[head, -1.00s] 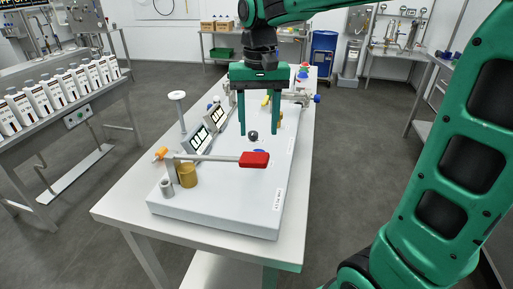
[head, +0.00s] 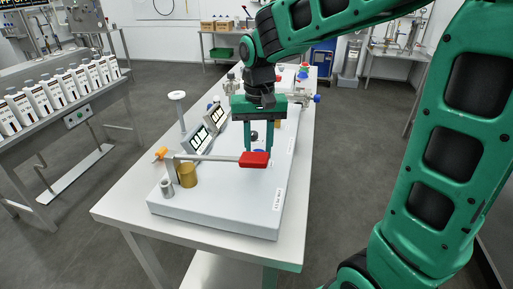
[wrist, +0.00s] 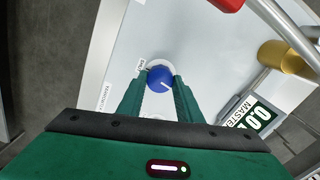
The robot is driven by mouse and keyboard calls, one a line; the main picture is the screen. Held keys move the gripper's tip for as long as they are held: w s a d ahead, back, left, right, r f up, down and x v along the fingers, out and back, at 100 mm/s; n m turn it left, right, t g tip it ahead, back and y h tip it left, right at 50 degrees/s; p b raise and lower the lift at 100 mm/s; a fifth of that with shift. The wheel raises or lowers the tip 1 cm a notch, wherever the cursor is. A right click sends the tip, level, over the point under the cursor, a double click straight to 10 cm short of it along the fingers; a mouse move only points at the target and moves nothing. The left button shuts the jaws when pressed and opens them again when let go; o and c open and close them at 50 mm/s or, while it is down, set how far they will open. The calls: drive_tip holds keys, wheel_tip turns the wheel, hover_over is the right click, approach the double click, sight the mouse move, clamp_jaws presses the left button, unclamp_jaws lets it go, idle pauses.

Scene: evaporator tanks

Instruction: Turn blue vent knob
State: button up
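The blue vent knob (wrist: 159,79) is round, has a white pointer line, and sits in a pale ring on the white panel. My gripper (wrist: 159,82) is open, with one green finger on each side of the knob in the wrist view. I cannot tell whether the fingers touch it. In the head view, my gripper (head: 259,149) points down over the panel, and only a sliver of the blue knob (head: 259,151) shows behind the red lever handle.
A lever with a red handle (head: 254,159) stands close in front of my fingers. A brass cylinder (head: 187,175), a display marked MASTER (wrist: 252,115) and a black knob (head: 254,135) are nearby. The panel's front right (head: 245,205) is clear.

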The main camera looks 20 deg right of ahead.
drive_tip(key=shift+c, duration=1)
drive_tip(key=shift+n, duration=0.9)
drive_tip(key=o, duration=1)
drive_tip(key=shift+o, duration=0.2)
wheel_tip(320, 180, up, 11)
drive_tip(key=shift+f, duration=0.15)
